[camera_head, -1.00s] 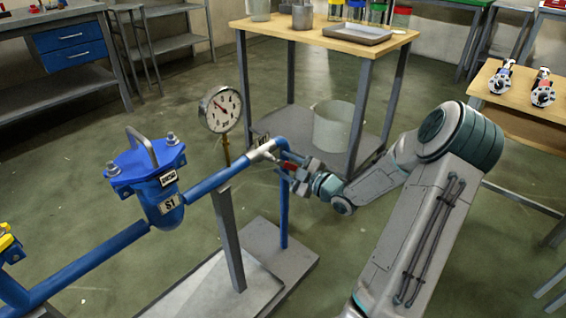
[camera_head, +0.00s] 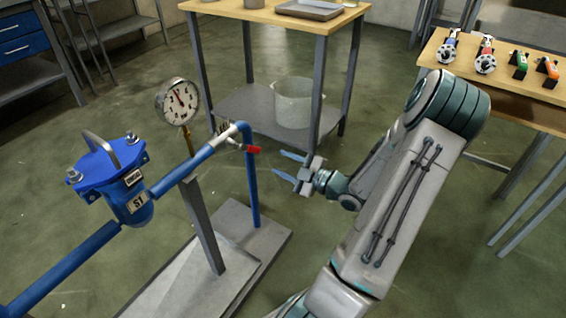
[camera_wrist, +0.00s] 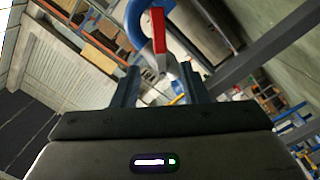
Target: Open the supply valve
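The supply valve shows as a red lever handle (camera_head: 252,149) on a short silver body (camera_head: 234,142) at the right end of the blue pipe (camera_head: 207,153). The handle points right, away from the pipe bend. My gripper (camera_head: 286,165) is right of the handle and slightly below it in the head view, apart from it, with its two fingers spread and nothing between them. In the wrist view the red handle (camera_wrist: 158,38) appears ahead, beyond and between the open fingers (camera_wrist: 161,86), with the blue pipe bend (camera_wrist: 134,25) beside it.
A pressure gauge (camera_head: 177,101) stands on the pipe, left of the valve. A blue strainer (camera_head: 112,180) marked S1 is further left. A wooden-topped table (camera_head: 270,12) with a bucket (camera_head: 299,102) on its lower shelf stands behind. A right-hand table (camera_head: 497,62) holds several valves.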

